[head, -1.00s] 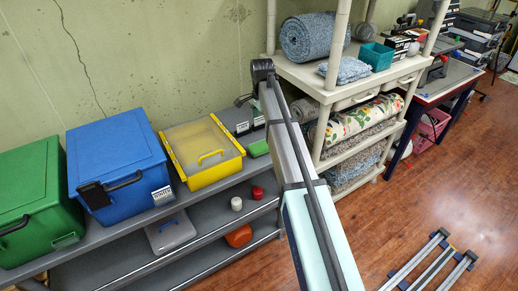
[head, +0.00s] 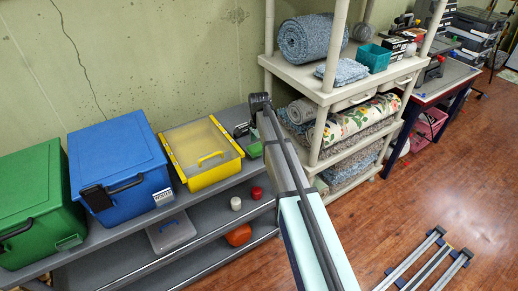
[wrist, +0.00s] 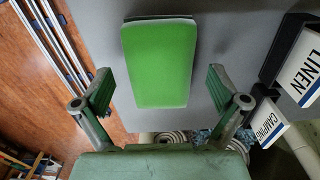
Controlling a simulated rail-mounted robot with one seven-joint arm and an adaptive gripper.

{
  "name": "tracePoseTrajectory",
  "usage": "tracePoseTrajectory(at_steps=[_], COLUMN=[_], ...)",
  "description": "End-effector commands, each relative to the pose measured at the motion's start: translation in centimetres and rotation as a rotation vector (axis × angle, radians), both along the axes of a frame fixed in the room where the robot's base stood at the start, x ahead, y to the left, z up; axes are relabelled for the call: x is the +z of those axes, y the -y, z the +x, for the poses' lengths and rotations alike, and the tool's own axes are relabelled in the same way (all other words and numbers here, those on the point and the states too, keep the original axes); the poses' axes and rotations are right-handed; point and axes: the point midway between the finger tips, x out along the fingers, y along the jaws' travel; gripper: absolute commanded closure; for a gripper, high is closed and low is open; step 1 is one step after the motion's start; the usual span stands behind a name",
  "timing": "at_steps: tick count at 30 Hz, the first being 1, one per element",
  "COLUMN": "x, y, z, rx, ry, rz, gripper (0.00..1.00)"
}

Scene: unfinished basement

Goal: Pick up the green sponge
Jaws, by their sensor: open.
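The green sponge (wrist: 160,62) lies flat on the grey shelf top (wrist: 222,50) in the wrist view, a rounded green slab with a pale edge. My gripper (wrist: 160,92) is open and empty, one finger on each side of the sponge's near end. The fingers look apart from it; I cannot tell the exact height gap. In the head view, the sponge (head: 255,150) is a small green patch beside my arm, partly hidden. The gripper's fingers are not clear there.
A yellow-framed box (head: 203,150), a blue bin (head: 118,165) and a green bin (head: 38,205) stand left along the shelf. Black holders labelled LINEN (wrist: 302,68) and CAMPING (wrist: 268,122) stand close to my right finger. A cream shelving unit (head: 318,95) rises at the right.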

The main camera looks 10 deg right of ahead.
Motion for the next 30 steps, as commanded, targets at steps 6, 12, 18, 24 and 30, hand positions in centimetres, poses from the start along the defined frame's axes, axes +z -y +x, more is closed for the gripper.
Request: tracePoseTrajectory(at_steps=[6, 12, 18, 24, 30], x=[-0.88, -0.85, -0.87, -0.89, -0.44], y=[0.03, 0.03, 0.03, 0.03, 0.03], z=[-0.01, -0.01, -0.02, -0.03, 0.0], rx=[0.0, 0.0, 0.0, 0.0, 0.0], ry=[0.0, 0.0, -0.001, -0.001, 0.0], rz=[0.0, 0.0, 0.0, 0.0, 0.0], gripper=[0.03, 0.39, 0.54, 0.54, 0.54])
